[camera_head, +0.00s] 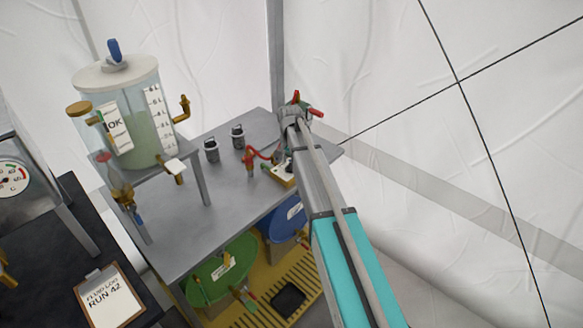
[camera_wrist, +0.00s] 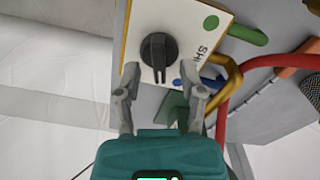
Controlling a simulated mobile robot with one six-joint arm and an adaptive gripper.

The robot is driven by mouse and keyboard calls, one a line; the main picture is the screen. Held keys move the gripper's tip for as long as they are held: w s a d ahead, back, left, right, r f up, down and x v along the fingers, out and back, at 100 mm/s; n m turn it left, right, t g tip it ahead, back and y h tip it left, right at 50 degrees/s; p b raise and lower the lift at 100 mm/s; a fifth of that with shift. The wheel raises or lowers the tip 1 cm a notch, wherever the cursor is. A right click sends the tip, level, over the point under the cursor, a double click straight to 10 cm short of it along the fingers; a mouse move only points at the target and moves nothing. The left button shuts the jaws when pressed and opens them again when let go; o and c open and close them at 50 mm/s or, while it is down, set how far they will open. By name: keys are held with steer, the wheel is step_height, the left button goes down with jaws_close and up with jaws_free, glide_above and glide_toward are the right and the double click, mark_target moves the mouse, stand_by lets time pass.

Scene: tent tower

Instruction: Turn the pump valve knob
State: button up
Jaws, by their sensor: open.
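The pump valve knob (camera_wrist: 158,57) is a black round knob with a raised bar, set on a white plate (camera_wrist: 185,20) with brass-coloured edges in the wrist view. The bar runs roughly up and down in the picture. A green dot lies at upper right of the knob, and a partly legible label starting "SH" lies to its right. My gripper (camera_wrist: 161,82) is open and empty. Its fingertips are on either side, just below the knob in the picture; I cannot tell whether they touch anything. In the head view a yellow-edged box (camera_head: 279,176) on the grey table is partly hidden by my arm.
Red (camera_wrist: 270,62) and blue hoses and a green part lie close to the right finger. In the head view, a clear tank (camera_head: 138,135) stands at left on the grey table (camera_head: 222,180), near two small dark canisters. Green (camera_head: 222,272) and blue drums sit underneath.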

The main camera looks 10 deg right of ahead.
steer(key=shift+f+b, duration=0.35)
steer(key=shift+f, duration=0.25)
jaws_close()
steer(key=shift+d, duration=0.1)
